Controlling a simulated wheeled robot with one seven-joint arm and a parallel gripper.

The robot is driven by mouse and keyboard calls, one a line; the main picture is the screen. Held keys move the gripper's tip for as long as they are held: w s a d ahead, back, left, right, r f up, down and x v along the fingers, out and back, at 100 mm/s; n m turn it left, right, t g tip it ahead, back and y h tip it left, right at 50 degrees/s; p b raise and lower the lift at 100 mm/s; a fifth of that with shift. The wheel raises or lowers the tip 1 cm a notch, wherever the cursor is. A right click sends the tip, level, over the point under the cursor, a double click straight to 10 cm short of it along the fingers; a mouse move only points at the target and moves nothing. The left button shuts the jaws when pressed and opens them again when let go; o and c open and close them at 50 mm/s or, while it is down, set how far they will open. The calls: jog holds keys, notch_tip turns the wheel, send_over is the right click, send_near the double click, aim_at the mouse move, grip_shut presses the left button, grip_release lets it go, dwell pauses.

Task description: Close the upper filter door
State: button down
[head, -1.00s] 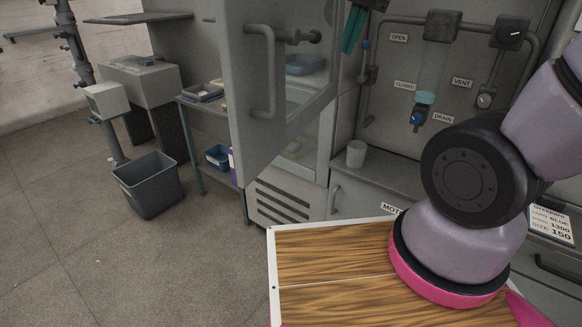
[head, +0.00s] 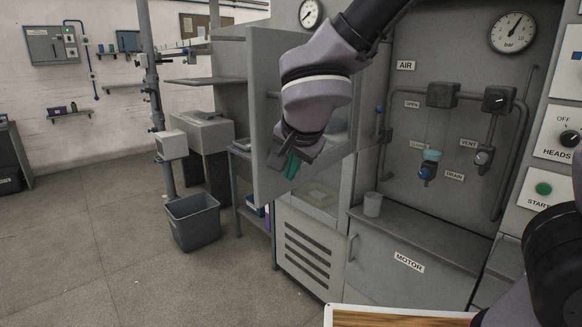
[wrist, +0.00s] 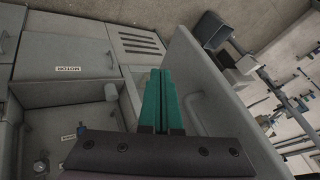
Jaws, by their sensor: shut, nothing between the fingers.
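The upper filter door (head: 264,125) is a tall grey panel in the left middle of the head view. It stands swung open, out from the cabinet front. In the wrist view the door (wrist: 208,85) slants down the right side, with a bar handle (wrist: 192,112) on the face towards my fingers. My gripper (head: 291,168) has teal fingers, shut and empty, pointing down in front of the door in the head view. In the wrist view the fingers (wrist: 160,100) are beside the handle face, on the cabinet side. Contact with the door cannot be told. My arm hides the door's upper right part.
The cabinet has a MOTOR panel (head: 405,262), a vented panel (head: 305,255) and a ledge with a light cup (head: 372,204). Valves and pipes (head: 442,95) are on the wall at right. A grey bin (head: 193,222) stands on the floor at left.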

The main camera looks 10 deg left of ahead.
aim_at(270, 189)
jog(key=w+a+f, duration=0.4)
jog(key=w+f, duration=0.1)
jog(key=shift+w, duration=0.1)
jog(key=shift+w+a, duration=0.2)
jog(key=shift+a, duration=0.25)
jog(key=shift+a, duration=0.1)
